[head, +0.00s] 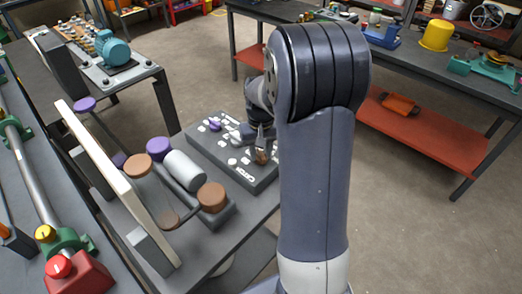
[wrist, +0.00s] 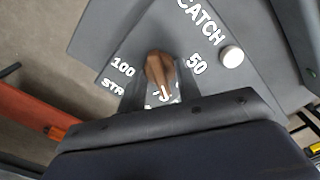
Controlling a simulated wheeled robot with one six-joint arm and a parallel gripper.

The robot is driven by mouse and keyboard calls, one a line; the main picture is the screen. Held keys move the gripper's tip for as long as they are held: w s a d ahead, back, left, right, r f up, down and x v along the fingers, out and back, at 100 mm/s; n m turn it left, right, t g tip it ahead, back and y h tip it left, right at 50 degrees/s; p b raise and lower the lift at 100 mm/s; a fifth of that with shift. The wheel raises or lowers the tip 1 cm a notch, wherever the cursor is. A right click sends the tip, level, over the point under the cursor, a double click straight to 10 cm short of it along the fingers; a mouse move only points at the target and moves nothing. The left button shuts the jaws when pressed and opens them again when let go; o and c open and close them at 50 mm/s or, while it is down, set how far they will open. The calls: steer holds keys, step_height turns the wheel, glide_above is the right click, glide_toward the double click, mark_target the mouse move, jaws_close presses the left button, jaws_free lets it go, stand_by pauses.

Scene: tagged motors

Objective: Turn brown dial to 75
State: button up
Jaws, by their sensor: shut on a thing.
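The brown dial (wrist: 160,70) sits on a dark grey control panel (wrist: 100,30) between the white labels 100 on the left and 50 on the right. It also shows in the head view (head: 262,157) near the panel's right end. Its white pointer mark faces down in the wrist view, towards a label between 100 and 50 that is mostly hidden. My gripper (wrist: 161,88) is shut on the dial, with a dark finger at each side. In the head view my gripper (head: 262,146) reaches down to the dial, partly behind my arm.
The panel carries several white knobs, a white button (wrist: 232,56) near 50, and a purple knob (head: 214,125). Brown and purple round pieces and a grey cylinder (head: 184,170) stand left of it. A workbench (head: 430,85) with an orange lower shelf is at right; floor lies between.

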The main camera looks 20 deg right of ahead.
mark_target(261, 153)
steer(key=shift+m, duration=1.2)
steer(key=o, duration=1)
steer(key=shift+c, duration=0.2)
step_height(261, 153, up, 11)
steer(key=shift+f, duration=0.1)
